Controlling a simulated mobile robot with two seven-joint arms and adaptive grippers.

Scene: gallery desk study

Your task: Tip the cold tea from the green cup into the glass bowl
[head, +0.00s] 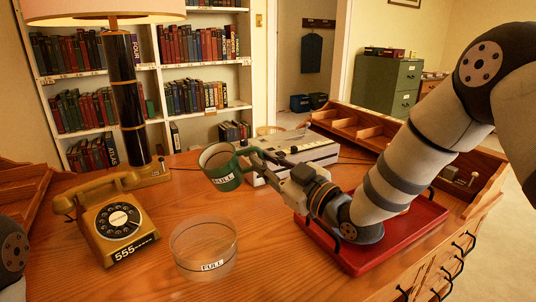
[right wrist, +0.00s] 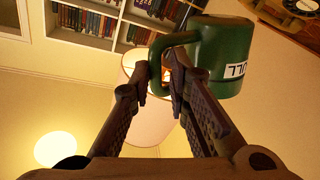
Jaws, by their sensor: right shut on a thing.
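The green cup (head: 222,178), with a white label reading FULL, is held in the air above the desk, behind and slightly right of the glass bowl. It leans slightly; its open top faces mostly up, and I cannot see tea inside. The clear glass bowl (head: 186,262), also labelled FULL, stands on the desk; I see no liquid in it. My right gripper (head: 250,160) is shut on the cup's handle from the right. The right wrist view shows the fingers (right wrist: 160,78) around the handle and the cup (right wrist: 221,62) beside them. My left gripper is out of view.
A yellow telephone (head: 118,222) stands left of the bowl, with a lamp (head: 130,95) behind it. A pale machine (head: 305,150) is behind my right gripper. A red tray (head: 385,250) lies under my right arm. The wooden desk (head: 270,270) is clear in front.

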